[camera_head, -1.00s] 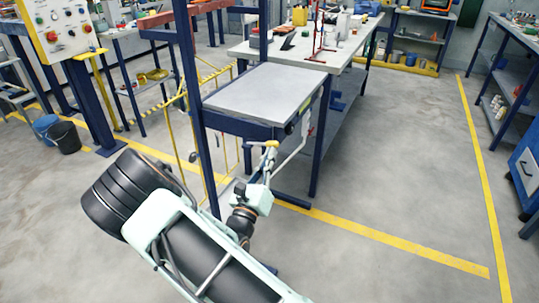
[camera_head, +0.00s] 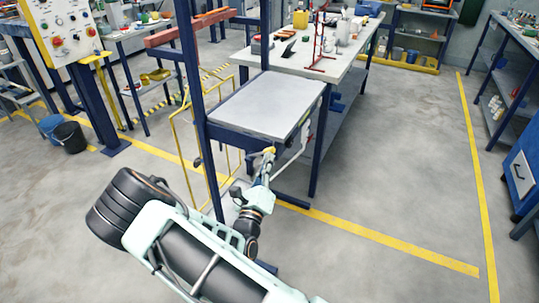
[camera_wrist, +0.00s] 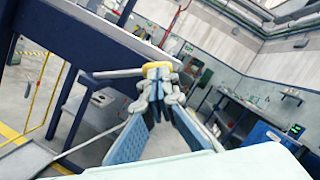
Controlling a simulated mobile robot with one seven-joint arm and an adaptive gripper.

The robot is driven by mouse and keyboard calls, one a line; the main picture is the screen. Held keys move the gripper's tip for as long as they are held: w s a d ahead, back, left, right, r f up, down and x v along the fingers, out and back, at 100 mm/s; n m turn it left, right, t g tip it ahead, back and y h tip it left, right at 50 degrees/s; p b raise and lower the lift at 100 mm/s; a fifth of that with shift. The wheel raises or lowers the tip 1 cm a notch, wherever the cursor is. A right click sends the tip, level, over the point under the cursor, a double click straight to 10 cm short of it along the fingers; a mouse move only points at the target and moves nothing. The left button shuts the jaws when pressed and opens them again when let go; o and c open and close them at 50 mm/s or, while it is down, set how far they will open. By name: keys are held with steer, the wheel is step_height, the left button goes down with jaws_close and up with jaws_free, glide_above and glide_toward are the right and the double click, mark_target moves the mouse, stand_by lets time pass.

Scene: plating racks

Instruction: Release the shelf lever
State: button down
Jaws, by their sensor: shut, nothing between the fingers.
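The shelf (camera_head: 262,100) has a flat grey top on a blue frame. Its blue side beam (camera_wrist: 95,40) fills the upper left of the wrist view. My gripper (camera_head: 267,156) is at the shelf's front right corner, just below the top. In the wrist view my gripper (camera_wrist: 158,76) has its fingertips together. A small yellow piece (camera_wrist: 157,66) shows at the tips, and I cannot tell whether they touch it. A pale bent bar (camera_head: 301,138) runs beside the shelf's right side. I cannot tell for sure which part is the lever.
A blue post (camera_head: 196,100) stands at the shelf's left, with a yellow frame (camera_head: 176,135) beyond it. A cluttered workbench (camera_head: 345,60) stands behind. A control panel (camera_head: 70,30) and black bucket (camera_head: 69,137) are at left. The floor to the right is clear.

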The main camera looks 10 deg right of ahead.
steer(key=w+a+r+n+g+y+p, duration=0.1)
steer(key=w+a+r+n+y+p, duration=0.1)
steer(key=n+p, duration=0.7)
step_height(320, 180, up, 3)
steer(key=w+a+p, duration=0.1)
steer(key=a+p, duration=0.1)
steer(key=p, duration=0.1)
steer(key=shift+w+a+g, duration=0.2)
steer(key=shift+a+g, duration=0.1)
steer(key=shift+a, duration=0.05)
steer(key=shift+w+a+p, duration=0.1)
steer(key=shift+p, duration=0.2)
